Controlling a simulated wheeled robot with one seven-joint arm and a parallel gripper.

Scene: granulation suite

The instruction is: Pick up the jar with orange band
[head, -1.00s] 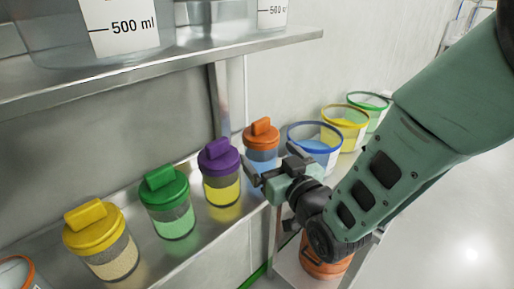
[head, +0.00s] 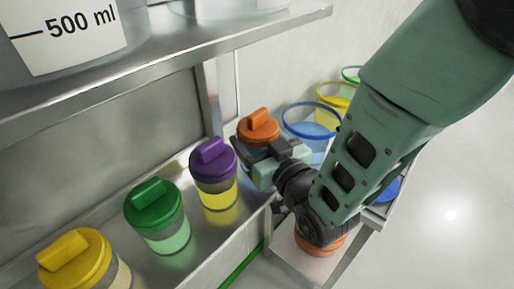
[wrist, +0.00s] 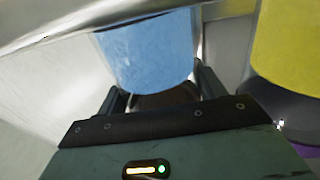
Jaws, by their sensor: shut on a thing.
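The jar with an orange lid and band (head: 259,127) is at the far end of the row on the metal shelf, with its lower part hidden behind my gripper (head: 262,152). In the wrist view its light blue body (wrist: 148,50) sits between the two dark fingers of my gripper (wrist: 162,92). My gripper is shut on this jar. I cannot tell whether its base touches the shelf.
A purple-lidded jar (head: 214,172) with yellow contents stands close beside it, then a green-lidded jar (head: 157,212) and a yellow-lidded jar (head: 80,262). A blue-rimmed tub (head: 312,122) is just behind. An upper shelf (head: 150,85) overhangs. An orange container (head: 322,243) sits lower down.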

